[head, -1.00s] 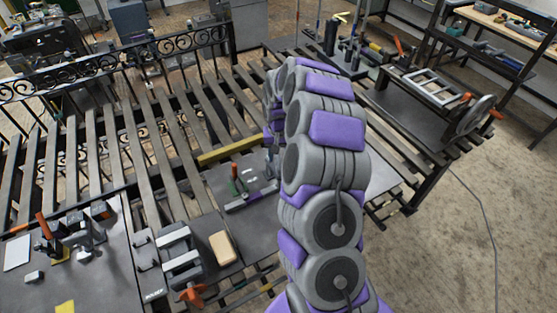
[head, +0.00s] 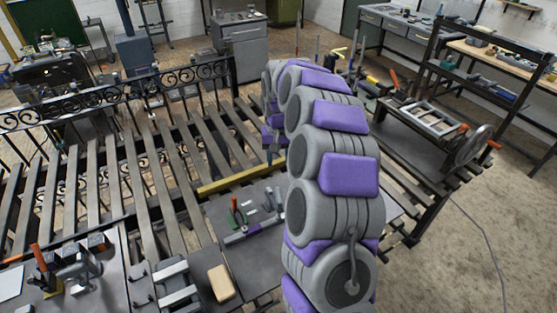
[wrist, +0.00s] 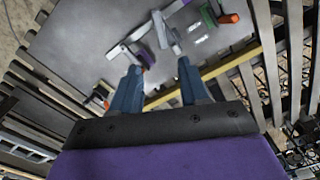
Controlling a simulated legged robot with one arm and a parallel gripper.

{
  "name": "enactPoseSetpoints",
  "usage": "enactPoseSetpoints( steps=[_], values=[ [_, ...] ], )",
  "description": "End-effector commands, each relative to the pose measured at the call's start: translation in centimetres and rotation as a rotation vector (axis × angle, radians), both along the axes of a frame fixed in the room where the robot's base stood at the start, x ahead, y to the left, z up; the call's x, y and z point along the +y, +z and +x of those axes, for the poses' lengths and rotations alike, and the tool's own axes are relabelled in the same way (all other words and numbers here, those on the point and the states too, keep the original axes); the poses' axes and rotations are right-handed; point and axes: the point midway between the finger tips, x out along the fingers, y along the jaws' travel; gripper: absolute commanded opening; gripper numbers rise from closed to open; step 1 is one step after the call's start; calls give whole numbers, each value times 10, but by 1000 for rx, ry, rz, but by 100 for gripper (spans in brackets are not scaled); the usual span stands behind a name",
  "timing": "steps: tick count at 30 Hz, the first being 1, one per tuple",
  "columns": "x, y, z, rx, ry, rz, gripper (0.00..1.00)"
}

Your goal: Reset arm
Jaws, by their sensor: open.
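My purple and grey arm rises through the middle of the head view and bends over toward the workbench. In the wrist view my gripper (wrist: 158,85) shows two blue-grey fingers spread apart with nothing between them. It hangs above a dark metal plate (wrist: 95,30). A grey and purple tool (wrist: 130,45) lies on the plate beyond the fingertips, and I cannot tell how far below it is. In the head view the gripper's fingers (head: 271,150) show only partly beside the arm, above the slatted bench.
A slatted metal bench (head: 150,165) with a scroll-work gate (head: 100,95) fills the left. A yellow bar (head: 232,178) lies across the slats. A clamp (head: 180,288) and a tan block (head: 222,283) sit at the front. Bare floor (head: 450,270) is open at right.

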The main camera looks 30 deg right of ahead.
Motion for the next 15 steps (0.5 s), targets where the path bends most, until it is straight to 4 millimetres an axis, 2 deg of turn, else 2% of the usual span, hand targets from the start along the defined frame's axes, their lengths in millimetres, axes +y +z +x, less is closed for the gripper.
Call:
enactPoseSetpoints(
  steps=[10, 15],
  values=[
    [2, 1, -2, -1, 5, 2, 45],
    [28, 11, -21, 2, 62, 18, 45]
  ],
)
